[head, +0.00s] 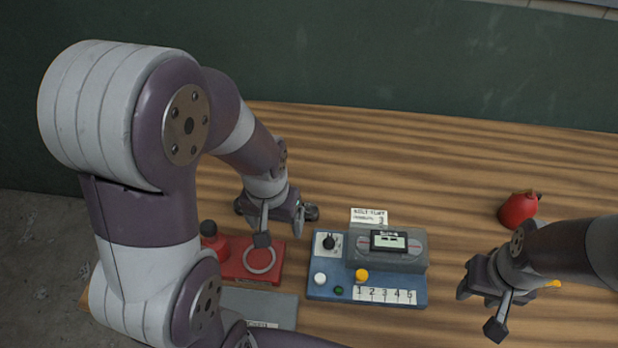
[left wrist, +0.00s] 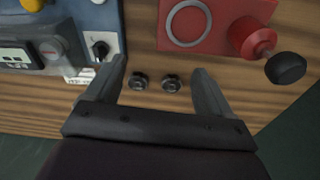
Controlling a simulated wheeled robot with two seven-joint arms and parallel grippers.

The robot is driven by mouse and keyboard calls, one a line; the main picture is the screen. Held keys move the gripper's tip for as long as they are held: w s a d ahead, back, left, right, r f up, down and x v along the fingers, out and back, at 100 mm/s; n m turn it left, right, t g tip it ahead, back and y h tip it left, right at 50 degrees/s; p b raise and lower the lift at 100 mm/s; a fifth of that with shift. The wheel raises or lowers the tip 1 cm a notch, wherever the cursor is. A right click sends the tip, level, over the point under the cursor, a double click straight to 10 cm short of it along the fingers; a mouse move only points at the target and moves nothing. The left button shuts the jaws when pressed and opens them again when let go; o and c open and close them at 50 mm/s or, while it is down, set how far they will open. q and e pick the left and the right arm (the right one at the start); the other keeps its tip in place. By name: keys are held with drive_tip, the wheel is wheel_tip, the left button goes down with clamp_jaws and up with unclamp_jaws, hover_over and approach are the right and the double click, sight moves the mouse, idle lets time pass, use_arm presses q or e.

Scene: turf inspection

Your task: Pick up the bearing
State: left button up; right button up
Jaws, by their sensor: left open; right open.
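Two small dark, round, ring-like parts, which look like bearings, lie side by side on the wooden table. In the left wrist view, the left one (left wrist: 138,81) and the right one (left wrist: 171,83) show between my left fingers. In the head view one dark round part (head: 311,212) shows just right of my left gripper; the other is not clearly seen there. My left gripper (head: 281,236) is open and empty above the table; its fingers also show in the left wrist view (left wrist: 158,68). My right gripper (head: 480,311) is open and empty at the right.
A red fixture (head: 274,252) with a pale ring and a black-knobbed handle stands at front left. A blue gauge box (head: 320,292) with a display, buttons and numbered slots stands in the middle. A small label card (head: 369,216) is behind it. A red bulb (head: 518,209) stands at right.

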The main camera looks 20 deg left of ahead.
use_arm(q)
drive_tip(key=w+a+n+g, duration=0.1)
drive_tip(key=w+a+n, duration=0.6)
drive_tip(key=w+n, duration=0.4)
drive_tip(key=shift+m, duration=0.3)
drive_tip(key=f, duration=0.3)
drive_tip(key=f+p, duration=0.1)
drive_tip(key=f, duration=0.3)
drive_tip(key=d+f+p, duration=0.1)
drive_tip(key=f, duration=0.3)
drive_tip(key=shift+w+f, duration=0.1)
drive_tip(key=shift+f, duration=0.35)
drive_tip(key=c, duration=1.2)
drive_tip(key=shift+c, duration=0.3)
use_arm(e)
wheel_tip(320, 180, up, 2)
drive_tip(key=shift+d+r, duration=0.15)
drive_tip(key=shift+r, duration=0.1)
use_arm(q)
drive_tip(key=shift+w+r, duration=0.1)
drive_tip(key=shift+r, duration=0.1)
